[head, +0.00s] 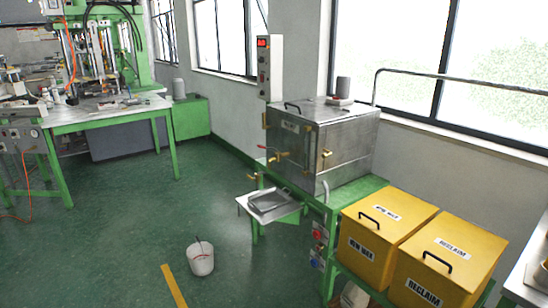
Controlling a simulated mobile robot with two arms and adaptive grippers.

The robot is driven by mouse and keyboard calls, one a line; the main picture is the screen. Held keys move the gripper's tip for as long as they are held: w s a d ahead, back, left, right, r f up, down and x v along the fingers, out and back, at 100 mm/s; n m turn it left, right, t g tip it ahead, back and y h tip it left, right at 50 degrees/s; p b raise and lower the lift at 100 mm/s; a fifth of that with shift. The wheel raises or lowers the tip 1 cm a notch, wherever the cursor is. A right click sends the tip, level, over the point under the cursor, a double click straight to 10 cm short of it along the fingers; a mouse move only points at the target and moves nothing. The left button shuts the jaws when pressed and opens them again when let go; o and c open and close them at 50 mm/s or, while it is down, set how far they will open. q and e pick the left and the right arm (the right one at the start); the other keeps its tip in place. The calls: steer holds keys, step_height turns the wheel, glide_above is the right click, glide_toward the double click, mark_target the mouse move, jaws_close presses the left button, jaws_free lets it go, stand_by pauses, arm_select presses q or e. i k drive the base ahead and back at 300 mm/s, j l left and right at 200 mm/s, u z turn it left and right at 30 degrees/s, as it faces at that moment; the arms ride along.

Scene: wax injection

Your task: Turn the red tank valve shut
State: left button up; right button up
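The metal wax tank (350,150) stands on a green bench against the wall, right of centre. A small red valve handle (263,147) shows at the tank's left front, near a brass fitting (274,159). It is too small to tell whether the valve is open or shut. Neither of my grippers is in view.
Yellow NEW WAX (363,249) and RECLAIM (425,276) bins stand right of the tank. A metal shelf with a tray (269,203) juts out below it. A white bucket (201,260) stands on the open green floor. A green machine table (110,115) is at back left.

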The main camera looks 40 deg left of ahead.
mark_target(316, 235)
steer(key=i+j+u, duration=0.2)
steer(key=u, duration=0.15)
steer(key=i+j+u, duration=0.1)
steer(key=i+u, duration=0.55)
